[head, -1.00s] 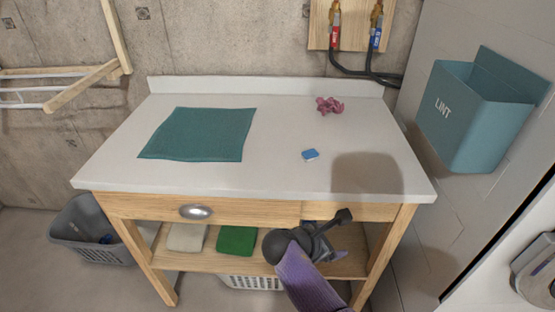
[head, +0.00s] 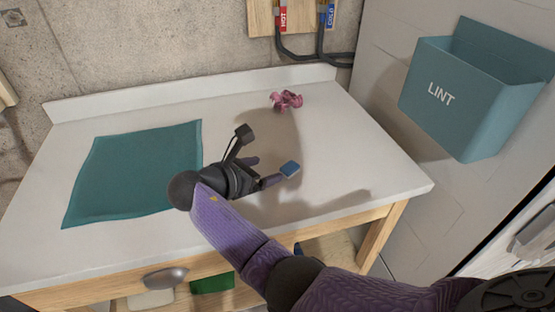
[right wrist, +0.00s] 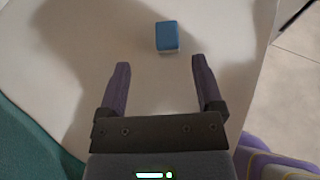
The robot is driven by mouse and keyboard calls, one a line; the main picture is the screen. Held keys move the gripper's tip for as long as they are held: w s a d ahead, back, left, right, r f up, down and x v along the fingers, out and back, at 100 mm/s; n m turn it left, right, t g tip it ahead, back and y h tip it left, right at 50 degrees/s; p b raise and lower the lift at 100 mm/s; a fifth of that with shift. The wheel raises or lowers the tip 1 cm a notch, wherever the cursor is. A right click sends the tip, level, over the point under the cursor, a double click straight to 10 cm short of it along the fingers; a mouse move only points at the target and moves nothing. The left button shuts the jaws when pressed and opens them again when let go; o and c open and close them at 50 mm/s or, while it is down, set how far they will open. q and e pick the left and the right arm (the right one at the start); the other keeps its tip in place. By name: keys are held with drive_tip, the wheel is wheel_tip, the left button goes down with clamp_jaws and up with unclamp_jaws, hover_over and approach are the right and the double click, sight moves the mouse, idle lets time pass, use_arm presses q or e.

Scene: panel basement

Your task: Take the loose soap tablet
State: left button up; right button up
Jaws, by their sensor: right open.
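The soap tablet (head: 290,169) is a small blue block with a pale underside, lying on the white worktop (head: 330,140). In the right wrist view the tablet (right wrist: 167,36) lies beyond the fingertips, a little right of the middle line between them. My right gripper (head: 266,171) is over the worktop, just left of the tablet in the head view. Its two fingers (right wrist: 160,66) are apart with nothing between them. My left gripper is not in view.
A teal mat (head: 135,172) lies on the left of the worktop. A crumpled pink cloth (head: 286,100) lies behind the tablet. A teal LINT bin (head: 455,100) hangs on the right wall. The worktop right of the tablet is clear.

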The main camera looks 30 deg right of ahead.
sight(293, 164)
drive_tip(key=x, duration=0.1)
drive_tip(key=b+x, duration=0.1)
drive_tip(key=x, duration=0.1)
drive_tip(key=b+x, duration=0.1)
drive_tip(key=x, duration=0.1)
drive_tip(key=shift+s+f, duration=0.15)
drive_tip(key=shift+s, duration=0.15)
drive_tip(key=b+x, duration=0.2)
drive_tip(key=x, duration=0.2)
drive_tip(key=shift+d, duration=0.15)
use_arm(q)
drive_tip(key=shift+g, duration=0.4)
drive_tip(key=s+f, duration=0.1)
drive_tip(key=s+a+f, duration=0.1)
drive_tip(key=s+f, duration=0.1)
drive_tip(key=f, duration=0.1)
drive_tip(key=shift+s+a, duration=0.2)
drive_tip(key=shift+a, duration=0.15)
use_arm(e)
clamp_jaws()
